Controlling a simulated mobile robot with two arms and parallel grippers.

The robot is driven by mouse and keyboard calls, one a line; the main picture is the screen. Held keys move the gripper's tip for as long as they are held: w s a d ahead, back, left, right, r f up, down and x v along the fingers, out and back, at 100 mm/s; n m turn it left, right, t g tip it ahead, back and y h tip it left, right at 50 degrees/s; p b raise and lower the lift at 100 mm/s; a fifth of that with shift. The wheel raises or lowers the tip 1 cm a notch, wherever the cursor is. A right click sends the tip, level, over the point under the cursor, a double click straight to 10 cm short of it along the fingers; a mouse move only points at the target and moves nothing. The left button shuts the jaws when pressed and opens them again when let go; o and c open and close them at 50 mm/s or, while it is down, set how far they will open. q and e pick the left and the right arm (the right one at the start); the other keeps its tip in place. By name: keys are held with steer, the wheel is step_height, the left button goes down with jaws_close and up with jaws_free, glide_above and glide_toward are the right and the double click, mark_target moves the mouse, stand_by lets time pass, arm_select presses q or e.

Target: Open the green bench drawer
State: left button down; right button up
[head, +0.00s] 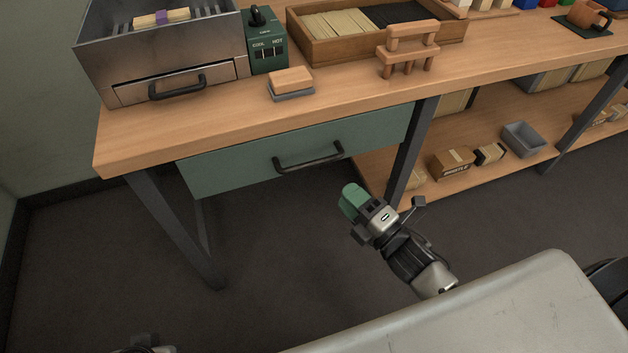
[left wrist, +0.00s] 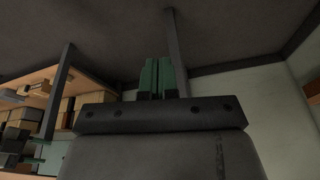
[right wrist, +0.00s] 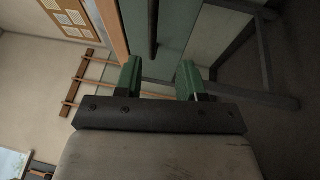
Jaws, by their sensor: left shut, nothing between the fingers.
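The green bench drawer (head: 235,155) is under the left part of the wooden bench top and looks closed. Its dark bar handle (head: 308,157) is on the front. My right gripper (head: 353,199) is below and to the right of the handle, apart from it. In the right wrist view its green fingers (right wrist: 159,75) are spread with nothing between them, and the handle (right wrist: 153,30) shows ahead, between the finger directions. My left gripper (left wrist: 156,77) is shut and empty, pointing toward the floor and a bench leg. In the head view only a bit of the left arm shows at the bottom edge.
The bench top (head: 135,135) carries a metal box (head: 160,60) with its own handle, a green control box (head: 267,45), a block on a grey tray and a wooden tray (head: 330,48). A dark bench leg (head: 410,155) stands right of the drawer. The floor before it is clear.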

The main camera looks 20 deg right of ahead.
mark_target(314, 163)
steer(key=shift+n, duration=0.3)
steer(key=x, duration=0.7)
steer(key=r+x, duration=0.1)
steer(key=x, duration=0.3)
steer(key=shift+s+a+b, duration=0.2)
steer(key=shift+b, duration=0.15)
jaws_close()
